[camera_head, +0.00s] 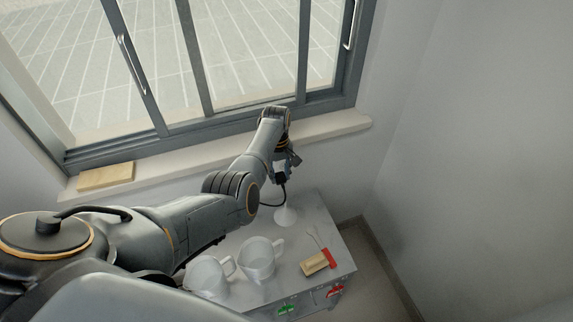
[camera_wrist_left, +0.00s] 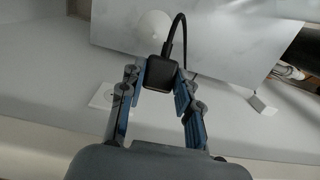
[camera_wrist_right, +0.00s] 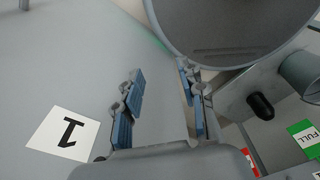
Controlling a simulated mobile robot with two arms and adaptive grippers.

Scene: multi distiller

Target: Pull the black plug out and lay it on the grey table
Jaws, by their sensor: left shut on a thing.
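My left gripper (camera_wrist_left: 158,80) is shut on the black plug (camera_wrist_left: 160,73), which sits between its fingertips with a black cord curving up from it. In the head view my left gripper (camera_head: 287,160) is by the wall under the window sill, above the far edge of the grey table (camera_head: 322,217); the plug (camera_head: 280,177) shows small there. In the left wrist view a white wall socket plate (camera_wrist_left: 104,97) is uncovered beside the left finger, and the plug looks apart from it. My right gripper (camera_wrist_right: 160,90) is open and empty in the right wrist view.
Two pale mugs (camera_head: 258,258), a wooden block (camera_head: 314,263), a red-handled tool (camera_head: 327,256) and a white round thing (camera_head: 285,216) stand on the table. A large grey round vessel (camera_wrist_right: 235,30) and a label marked 1 (camera_wrist_right: 65,135) are near my right gripper.

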